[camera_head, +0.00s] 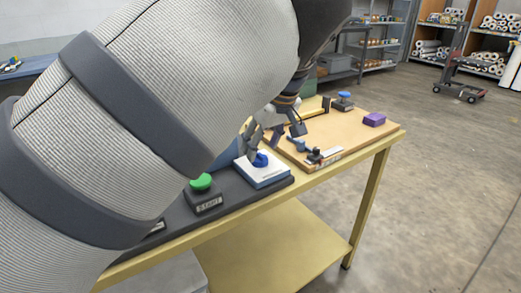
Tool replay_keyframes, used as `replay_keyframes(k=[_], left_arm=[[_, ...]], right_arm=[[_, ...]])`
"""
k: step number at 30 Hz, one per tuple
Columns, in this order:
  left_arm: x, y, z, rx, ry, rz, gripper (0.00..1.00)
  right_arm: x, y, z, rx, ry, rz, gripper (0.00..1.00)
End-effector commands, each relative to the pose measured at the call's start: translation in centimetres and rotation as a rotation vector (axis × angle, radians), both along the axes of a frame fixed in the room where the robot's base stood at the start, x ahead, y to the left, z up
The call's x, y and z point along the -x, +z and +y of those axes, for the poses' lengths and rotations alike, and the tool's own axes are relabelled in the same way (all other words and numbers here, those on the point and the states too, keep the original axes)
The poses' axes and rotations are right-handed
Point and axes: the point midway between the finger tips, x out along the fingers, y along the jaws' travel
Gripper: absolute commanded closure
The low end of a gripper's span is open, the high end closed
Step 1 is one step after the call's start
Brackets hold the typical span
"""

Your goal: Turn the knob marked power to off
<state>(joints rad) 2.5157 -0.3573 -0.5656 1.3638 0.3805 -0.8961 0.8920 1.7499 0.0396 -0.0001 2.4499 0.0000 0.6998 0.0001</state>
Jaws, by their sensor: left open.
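A blue knob (260,160) sits on a white square base (264,175) at the right end of a dark panel (242,193) on the table. I cannot read any marking on it, so I cannot tell whether it is the power knob or how it is set. My left gripper (275,142) is open and empty, with its fingers pointing down just above and behind the blue knob. I cannot tell whether a finger touches the knob. My left arm covers much of the view and hides the left part of the panel. My right gripper is out of view.
A green button (201,182) on a dark labelled box stands left of the knob. A wooden board (345,130) to the right carries a purple block (374,119), another blue-topped knob (344,95) and small parts. The yellow table (375,146) ends at the right; open floor lies beyond.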

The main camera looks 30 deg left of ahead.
Motion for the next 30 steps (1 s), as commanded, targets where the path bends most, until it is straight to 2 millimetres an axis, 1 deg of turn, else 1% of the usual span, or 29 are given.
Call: replay_keyframes(k=[1,6,9,12,15,30], left_arm=[[0.1,1.5,-0.5,-0.001,-0.002,-0.006,0.50],[0.8,5.7,-2.1,-0.001,-0.002,-0.005,0.50],[1.1,7.4,-2.8,0.001,0.000,-0.003,0.50],[1.3,8.4,-3.2,0.001,0.001,-0.001,0.50],[1.3,8.8,-3.4,0.001,0.001,0.000,0.50],[1.3,8.7,-3.4,0.001,0.000,0.000,0.50]], right_arm=[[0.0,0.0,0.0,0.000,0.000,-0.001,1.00],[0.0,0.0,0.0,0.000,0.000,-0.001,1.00],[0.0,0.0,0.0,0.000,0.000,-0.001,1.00],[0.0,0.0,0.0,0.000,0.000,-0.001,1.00],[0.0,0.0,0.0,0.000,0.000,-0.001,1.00],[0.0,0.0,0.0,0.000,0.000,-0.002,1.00]])
